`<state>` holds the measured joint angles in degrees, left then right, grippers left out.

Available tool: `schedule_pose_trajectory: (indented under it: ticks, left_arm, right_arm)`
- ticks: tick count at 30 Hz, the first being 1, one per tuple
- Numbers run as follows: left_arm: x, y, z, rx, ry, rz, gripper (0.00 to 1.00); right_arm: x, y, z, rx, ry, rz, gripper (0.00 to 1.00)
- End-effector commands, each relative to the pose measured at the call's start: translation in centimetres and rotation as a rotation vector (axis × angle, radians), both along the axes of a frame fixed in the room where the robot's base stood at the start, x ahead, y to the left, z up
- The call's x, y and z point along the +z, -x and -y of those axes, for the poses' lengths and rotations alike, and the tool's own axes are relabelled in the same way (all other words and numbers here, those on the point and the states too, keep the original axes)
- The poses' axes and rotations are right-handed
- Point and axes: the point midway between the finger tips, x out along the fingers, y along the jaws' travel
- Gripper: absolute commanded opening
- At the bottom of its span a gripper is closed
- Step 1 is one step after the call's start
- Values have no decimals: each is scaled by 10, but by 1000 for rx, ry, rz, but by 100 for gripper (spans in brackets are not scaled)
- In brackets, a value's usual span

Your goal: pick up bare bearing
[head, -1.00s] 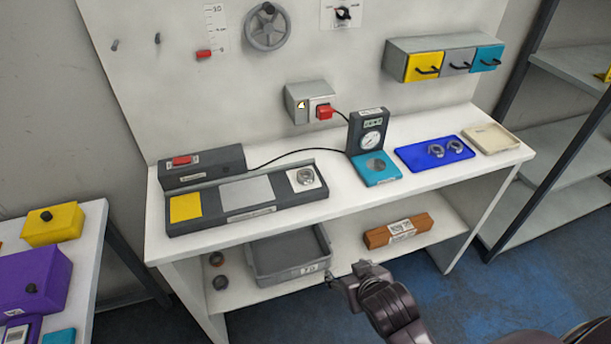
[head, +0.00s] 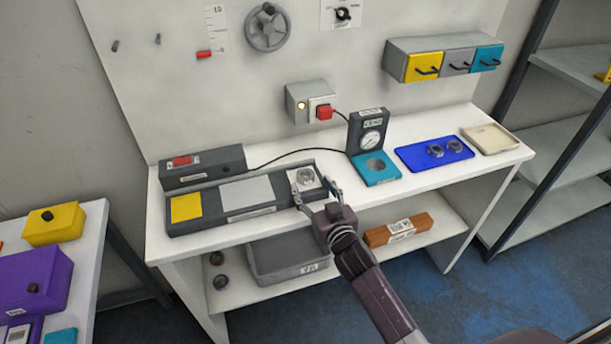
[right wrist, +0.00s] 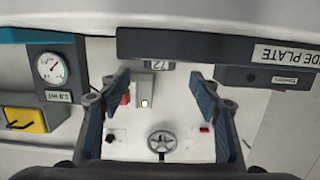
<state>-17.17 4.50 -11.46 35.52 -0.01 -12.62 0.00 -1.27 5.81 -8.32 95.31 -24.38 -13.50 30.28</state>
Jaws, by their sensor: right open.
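A silver ring-shaped bearing (head: 305,176) lies on the white square pad at the right end of the dark fixture plate (head: 250,211). My right gripper (head: 315,191) is open at the front edge of that pad, its fingers spread to either side of the bearing's near side. I cannot tell whether they touch it. Two more silver bearings (head: 444,149) lie on the blue tray. In the right wrist view my open fingers (right wrist: 158,77) show with nothing between them, and the bearing is not visible there. My left gripper is not in view.
A gauge stand (head: 368,133) with a teal base stands right of the fixture, its cable running left to a dark box (head: 202,167). A beige tray (head: 489,139) is at the far right. Below are a grey bin (head: 287,262), an orange-brown box (head: 397,230) and two dark rings.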

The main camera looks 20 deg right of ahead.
Motion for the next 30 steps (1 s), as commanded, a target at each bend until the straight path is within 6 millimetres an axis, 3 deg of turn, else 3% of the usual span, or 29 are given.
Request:
schedule_pose_trajectory:
  ticks: [12,23,30]
  left_arm:
    - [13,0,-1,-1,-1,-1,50]
    - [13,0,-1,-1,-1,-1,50]
    - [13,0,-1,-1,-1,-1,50]
  right_arm:
    - [-8,-43,0,-2,0,-1,58]
    - [-10,-50,-1,-1,0,-1,58]
    - [-10,-49,-1,-1,0,-1,32]
